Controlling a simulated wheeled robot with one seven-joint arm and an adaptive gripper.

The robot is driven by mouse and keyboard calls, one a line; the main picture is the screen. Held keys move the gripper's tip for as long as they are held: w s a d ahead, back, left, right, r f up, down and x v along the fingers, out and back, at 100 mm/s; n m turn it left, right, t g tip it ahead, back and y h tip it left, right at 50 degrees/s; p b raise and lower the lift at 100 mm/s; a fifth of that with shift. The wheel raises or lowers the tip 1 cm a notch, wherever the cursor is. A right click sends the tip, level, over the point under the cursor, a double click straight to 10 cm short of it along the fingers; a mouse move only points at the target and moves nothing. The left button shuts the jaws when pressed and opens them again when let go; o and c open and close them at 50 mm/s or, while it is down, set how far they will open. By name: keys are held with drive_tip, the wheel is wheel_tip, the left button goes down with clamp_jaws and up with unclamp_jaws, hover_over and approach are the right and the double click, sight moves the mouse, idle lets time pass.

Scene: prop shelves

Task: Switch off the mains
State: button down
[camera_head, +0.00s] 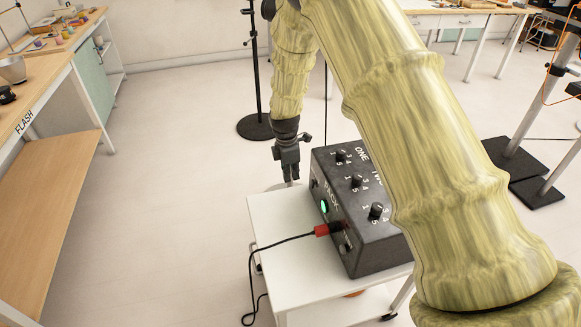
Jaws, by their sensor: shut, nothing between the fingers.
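A dark control box (365,246) stands on a small white trolley (290,285). Its top has several black knobs with white numbers and lettering. Its left side has a lit green lamp or rocker (324,206), a red plug (322,230) with a black cable, and a small light-coloured fitting near the lower corner. I cannot tell for certain which part is the mains switch. My gripper (291,182) points down with its fingers shut and empty, left of the box's far left corner and apart from it in the picture. My arm hides the right part of the box.
A black stand with a round base (262,127) is behind my gripper. A wooden bench (45,165) runs along the left. Dark stand bases (512,158) are at the right. The floor left of the trolley is clear. The black cable (250,285) hangs over the trolley's left edge.

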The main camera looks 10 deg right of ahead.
sight(313, 184)
drive_tip(key=d+f, duration=0.4)
drive_tip(key=f, duration=0.1)
drive_tip(key=shift+w+d+f, duration=0.15)
drive_tip(key=shift+w+f, duration=0.05)
drive_tip(key=shift+d, duration=0.1)
